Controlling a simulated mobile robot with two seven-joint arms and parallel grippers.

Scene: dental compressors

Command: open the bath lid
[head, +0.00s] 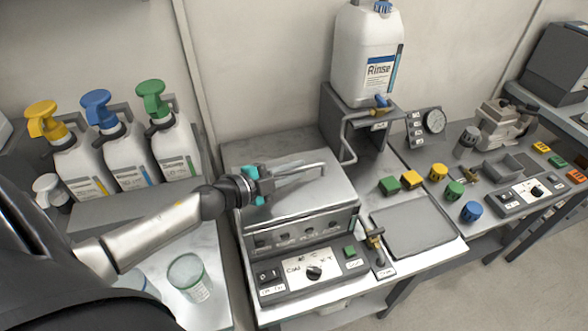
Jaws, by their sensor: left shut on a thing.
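The bath (300,236) is a grey metal box on the middle bench, with a control panel on its front. Its lid (315,194) is a flat metal cover lying over the top and looks closed. A bar handle (302,171) runs across the lid. My left gripper (264,184), with teal parts at the fingers, reaches in from the left and is shut on the left end of the handle. The fingertips are small and partly hidden in this view. My right gripper is not in view.
Pump bottles in yellow, blue and green (172,150) stand at the left behind my arm. A clear cup (189,278) stands on the left bench. A rinse canister (366,55) stands on a raised stand behind and right of the bath, with a curved tap pipe (346,140) near the lid.

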